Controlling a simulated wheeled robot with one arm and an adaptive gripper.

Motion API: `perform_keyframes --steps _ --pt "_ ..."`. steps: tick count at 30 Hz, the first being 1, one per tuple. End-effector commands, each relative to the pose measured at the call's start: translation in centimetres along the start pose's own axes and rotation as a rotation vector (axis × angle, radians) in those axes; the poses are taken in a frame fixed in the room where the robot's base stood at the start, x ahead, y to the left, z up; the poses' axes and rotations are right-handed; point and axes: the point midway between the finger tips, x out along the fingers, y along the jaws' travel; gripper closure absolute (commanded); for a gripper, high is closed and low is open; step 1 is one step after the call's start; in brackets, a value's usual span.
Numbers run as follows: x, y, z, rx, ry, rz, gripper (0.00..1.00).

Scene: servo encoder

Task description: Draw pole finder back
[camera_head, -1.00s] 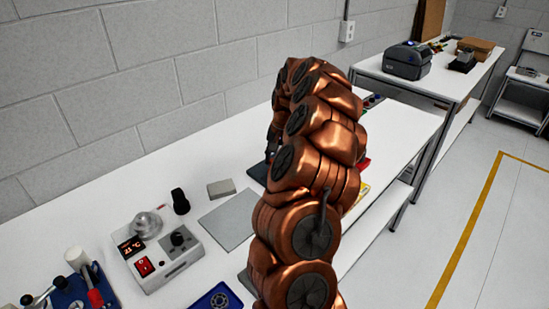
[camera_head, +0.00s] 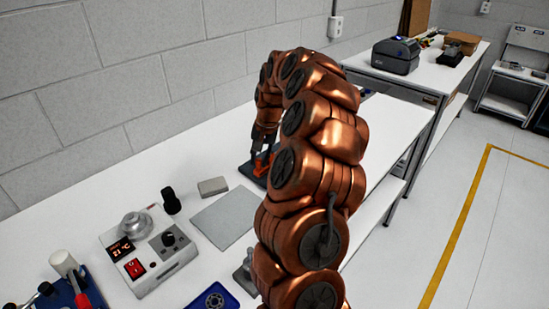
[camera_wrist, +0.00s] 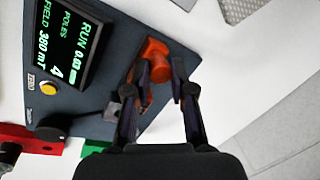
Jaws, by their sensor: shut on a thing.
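The pole finder appears to be the orange, rounded piece (camera_wrist: 156,56) at the edge of a dark tester in the wrist view. My gripper (camera_wrist: 157,80) is shut on it, one dark finger on each side. The tester's screen (camera_wrist: 66,38) reads RUN 0.03, POLES 4, FIELD 380 mT. A yellow button (camera_wrist: 48,104) sits beside the screen. In the head view my gripper (camera_head: 263,150) is low over the dark tester (camera_head: 247,172), with some orange showing. My arm hides much of the tester there.
A grey mat (camera_head: 225,217), a small grey block (camera_head: 212,186) and a black knob-like piece (camera_head: 171,201) lie nearby. A heater box (camera_head: 150,250) and a blue tray (camera_head: 213,300) stand nearer. Red (camera_wrist: 30,139) and green (camera_wrist: 96,148) pieces show by the tester.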

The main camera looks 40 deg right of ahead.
Motion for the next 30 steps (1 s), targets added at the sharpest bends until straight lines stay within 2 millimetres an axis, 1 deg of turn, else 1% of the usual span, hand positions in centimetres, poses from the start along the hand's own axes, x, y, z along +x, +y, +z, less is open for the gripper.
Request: perform_keyframes --steps 1,3,11,12,19,27,30 --pt "0.35 -0.67 0.52 -0.012 0.002 0.0 1.0" --pt "0.33 -1.24 0.96 -0.017 0.0 0.001 1.0" --pt "0.27 -1.53 1.19 -0.019 -0.005 0.001 1.0" --pt "0.28 -1.55 1.21 -0.019 -0.006 0.0 0.75" --pt "0.25 -1.36 1.08 -0.016 -0.003 0.001 0.51" --pt "0.22 -1.23 0.98 -0.015 -0.001 0.002 0.51" --pt "-0.12 -1.23 0.93 -0.015 0.0 0.001 0.51"
